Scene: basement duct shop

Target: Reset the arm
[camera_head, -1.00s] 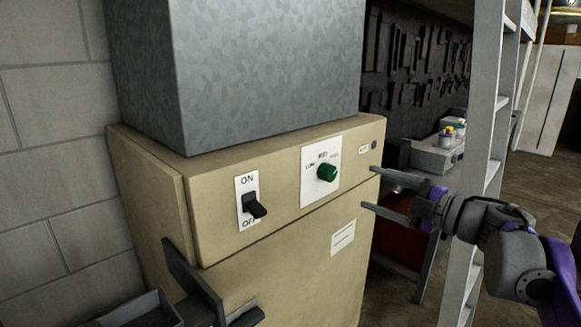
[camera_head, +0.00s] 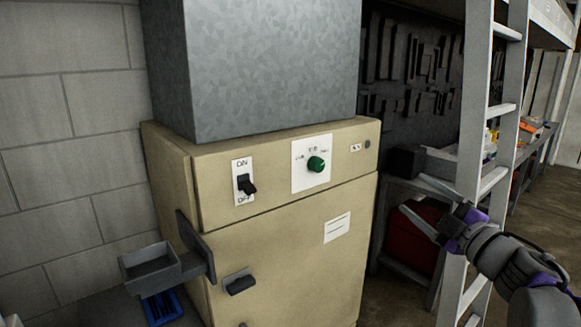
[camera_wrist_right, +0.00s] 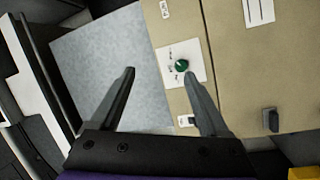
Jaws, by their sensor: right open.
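My right gripper (camera_head: 414,193) is open and empty, to the right of the beige cabinet (camera_head: 290,265) and clear of it in the head view. Its forearm comes in from the lower right, in front of the ladder. In the right wrist view my right gripper (camera_wrist_right: 158,72) shows two spread fingers with nothing between them. The cabinet's green knob (camera_wrist_right: 182,65) appears beyond them there. In the head view the green knob (camera_head: 316,164) sits on a white plate, and the black ON/OFF switch (camera_head: 246,185) is left of it. My left gripper is not in view.
A grey ladder (camera_head: 487,130) stands at the right, close to my right arm. Behind it is a cluttered bench with a red box (camera_head: 412,240) below. A grey tray (camera_head: 150,262) sticks out at the cabinet's left, and a dark handle (camera_head: 238,282) on its front.

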